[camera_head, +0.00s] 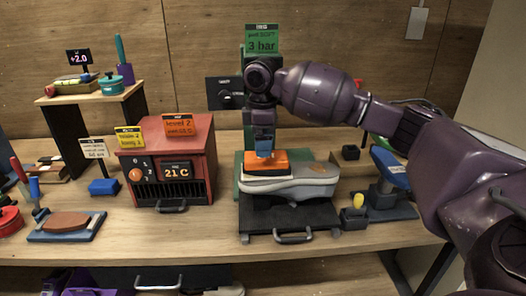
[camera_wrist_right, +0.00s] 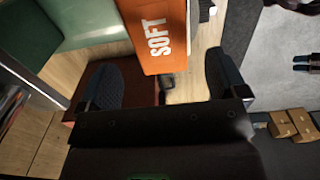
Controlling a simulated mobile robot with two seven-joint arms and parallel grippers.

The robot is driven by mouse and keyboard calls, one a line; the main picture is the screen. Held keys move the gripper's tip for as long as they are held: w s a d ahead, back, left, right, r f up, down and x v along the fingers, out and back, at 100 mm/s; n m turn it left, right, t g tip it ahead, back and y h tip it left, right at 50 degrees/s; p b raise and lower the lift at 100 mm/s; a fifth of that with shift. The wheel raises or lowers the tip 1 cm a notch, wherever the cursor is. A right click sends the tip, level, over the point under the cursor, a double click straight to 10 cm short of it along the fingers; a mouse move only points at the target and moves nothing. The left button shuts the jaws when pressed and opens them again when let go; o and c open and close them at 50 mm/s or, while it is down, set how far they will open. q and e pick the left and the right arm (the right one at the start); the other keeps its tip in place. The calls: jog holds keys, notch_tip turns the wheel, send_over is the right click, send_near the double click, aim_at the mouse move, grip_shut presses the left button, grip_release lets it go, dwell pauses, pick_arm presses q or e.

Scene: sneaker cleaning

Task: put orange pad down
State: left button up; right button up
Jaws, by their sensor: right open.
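The orange pad (camera_head: 265,166) is at the left end of the grey sneaker (camera_head: 305,186), above a dark platform (camera_head: 318,218); I cannot tell whether it rests on the shoe. My right gripper (camera_head: 264,148) is directly above the pad, pointing down, with blue fingers. In the right wrist view, the pad (camera_wrist_right: 158,40) shows the word SOFT, and my right gripper (camera_wrist_right: 162,80) is open, with its two dark fingers apart on either side below the pad. My left gripper is not in view.
A red box with a 21 C display (camera_head: 196,150) stands left of the sneaker. A green 3 bar sign (camera_head: 262,40) stands behind. A blue-topped stand (camera_head: 390,172) and a yellow-topped block (camera_head: 359,201) are to the right. The table's front edge is clear at left centre.

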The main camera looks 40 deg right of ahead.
notch_tip(320, 180, up, 7)
jog(key=shift+p, duration=0.45)
dwell(0.4)
